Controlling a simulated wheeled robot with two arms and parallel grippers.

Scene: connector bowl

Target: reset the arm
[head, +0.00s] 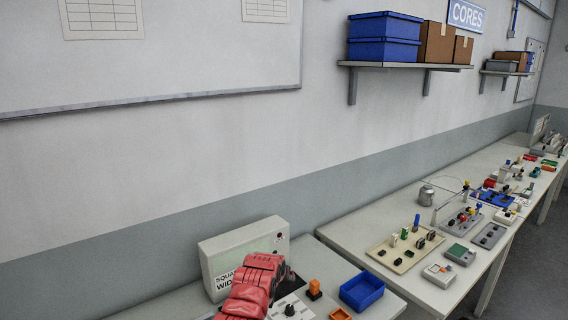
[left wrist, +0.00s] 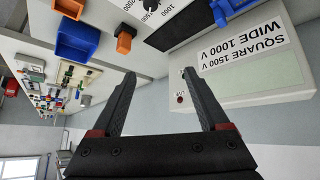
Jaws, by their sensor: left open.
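My left arm (head: 252,288), with red covers, rises from the bottom of the head view in front of a pale instrument box (head: 243,248). In the left wrist view my left gripper (left wrist: 158,74) is open, its two dark fingers apart with nothing between them. That view is upside down; the instrument box (left wrist: 255,85), labelled "SQUARE 1500 V WIDE 1000 V", lies beyond the fingers at the right. In the head view the fingers are mostly hidden behind the arm. My right gripper is in neither view.
A blue bin (head: 362,291) and an orange block (head: 314,285) on a dark base stand on the near bench, right of the arm. The second bench holds a beige tray (head: 380,251) of parts and several small devices. A shelf (head: 405,65) carries boxes. The wall is behind.

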